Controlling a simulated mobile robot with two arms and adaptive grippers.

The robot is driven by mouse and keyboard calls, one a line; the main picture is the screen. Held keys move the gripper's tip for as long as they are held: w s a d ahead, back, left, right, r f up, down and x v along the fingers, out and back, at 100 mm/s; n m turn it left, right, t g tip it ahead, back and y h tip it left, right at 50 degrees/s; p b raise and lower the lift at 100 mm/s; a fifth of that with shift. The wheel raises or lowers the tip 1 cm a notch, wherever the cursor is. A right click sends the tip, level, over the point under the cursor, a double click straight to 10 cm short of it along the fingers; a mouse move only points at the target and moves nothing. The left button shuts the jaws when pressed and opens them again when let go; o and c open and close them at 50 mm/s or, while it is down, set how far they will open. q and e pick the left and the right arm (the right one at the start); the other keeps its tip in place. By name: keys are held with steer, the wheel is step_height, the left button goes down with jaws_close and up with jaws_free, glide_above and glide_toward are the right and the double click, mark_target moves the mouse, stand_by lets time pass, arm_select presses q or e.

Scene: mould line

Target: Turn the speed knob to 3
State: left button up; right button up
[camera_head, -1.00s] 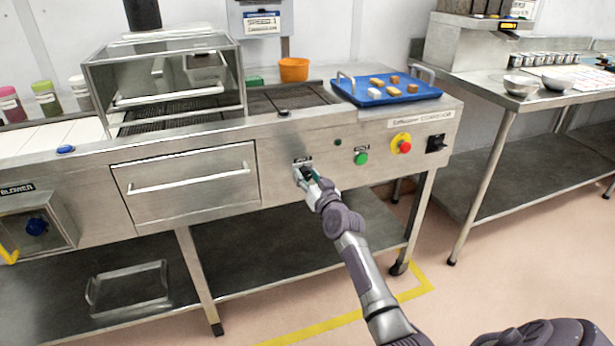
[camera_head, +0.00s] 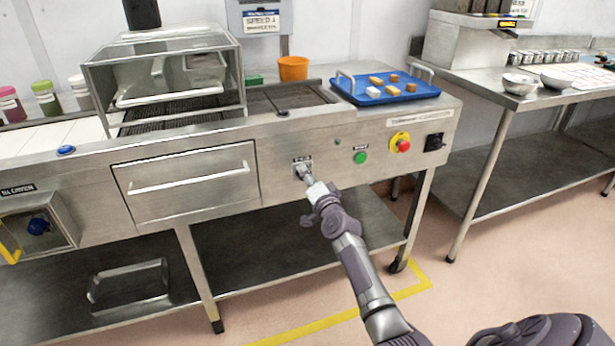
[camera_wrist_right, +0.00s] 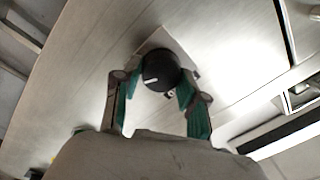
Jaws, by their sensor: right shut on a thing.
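The speed knob (camera_wrist_right: 160,72) is a round black knob with a white pointer line, on a pale plate on the steel front panel. In the wrist view the line points to the left. My right gripper (camera_wrist_right: 157,92) has its two teal-padded fingers on either side of the knob and is shut on it. In the head view the right gripper (camera_head: 307,178) is at the panel below the small label and hides most of the knob. The scale numbers cannot be read. My left gripper is not in view.
Right of the knob are a green button (camera_head: 360,158), a red emergency stop (camera_head: 403,145) on yellow and a black switch (camera_head: 435,143). A drawer (camera_head: 187,184) is to its left. A blue tray (camera_head: 386,98) with several small pieces stands above. A sign (camera_head: 262,20) reads SPEED, its digit unclear.

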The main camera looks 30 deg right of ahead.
steer(key=shift+m, duration=0.5)
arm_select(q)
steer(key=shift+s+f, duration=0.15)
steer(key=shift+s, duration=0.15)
arm_select(e)
steer(key=o, duration=1.1)
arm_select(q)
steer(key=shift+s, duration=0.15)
arm_select(e)
steer(key=shift+o, duration=0.2)
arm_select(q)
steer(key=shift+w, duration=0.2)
arm_select(e)
steer(key=v, duration=1.2)
steer(key=shift+f, duration=0.1)
